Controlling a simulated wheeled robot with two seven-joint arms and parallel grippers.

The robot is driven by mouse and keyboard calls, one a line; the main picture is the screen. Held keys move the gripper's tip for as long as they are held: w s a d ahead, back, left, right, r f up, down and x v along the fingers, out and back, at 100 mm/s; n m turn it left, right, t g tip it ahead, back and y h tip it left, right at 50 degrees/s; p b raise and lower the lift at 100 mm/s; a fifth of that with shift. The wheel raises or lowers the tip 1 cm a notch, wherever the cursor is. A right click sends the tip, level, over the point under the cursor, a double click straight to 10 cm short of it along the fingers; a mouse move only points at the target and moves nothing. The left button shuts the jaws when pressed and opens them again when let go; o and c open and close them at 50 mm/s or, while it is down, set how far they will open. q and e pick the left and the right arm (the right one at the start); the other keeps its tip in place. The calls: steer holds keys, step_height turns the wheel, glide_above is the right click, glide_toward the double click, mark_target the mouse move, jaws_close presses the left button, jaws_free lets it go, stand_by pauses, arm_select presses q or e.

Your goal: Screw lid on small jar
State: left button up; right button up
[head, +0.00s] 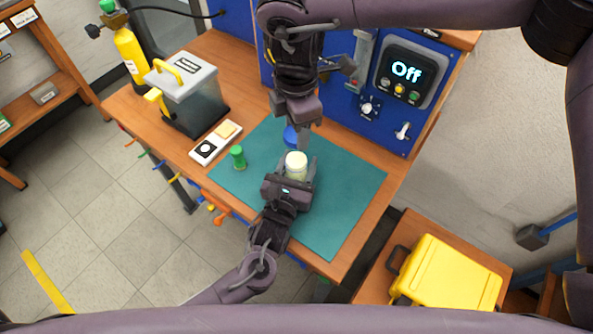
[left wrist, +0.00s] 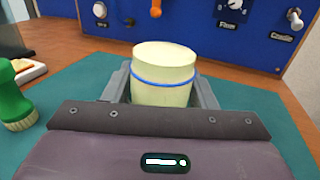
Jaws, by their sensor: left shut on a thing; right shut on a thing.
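The small jar (head: 296,162) is a pale cream cylinder, upright over the green mat. The left wrist view shows the jar (left wrist: 165,78) with a blue ring around its upper part. My left gripper (head: 298,172) is shut on the jar, with one finger on each side. A blue round thing, which looks like the lid (head: 290,136), is at the fingertips of my right gripper (head: 297,134), just behind the jar in the head view. My right gripper is shut on it and partly hides it. The right gripper and lid do not show in the left wrist view.
A green-capped object (head: 238,157) stands on the mat (head: 345,190) left of the jar. The blue panel (head: 350,120) stands behind. The mat's right side is clear.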

arm_select(q)
steer(key=shift+c, duration=1.4)
arm_select(e)
glide_above(296, 159)
steer(key=shift+f, duration=2.5)
steer(key=shift+f, duration=0.1)
steer(key=shift+f, duration=0.8)
steer(key=shift+f, duration=0.55)
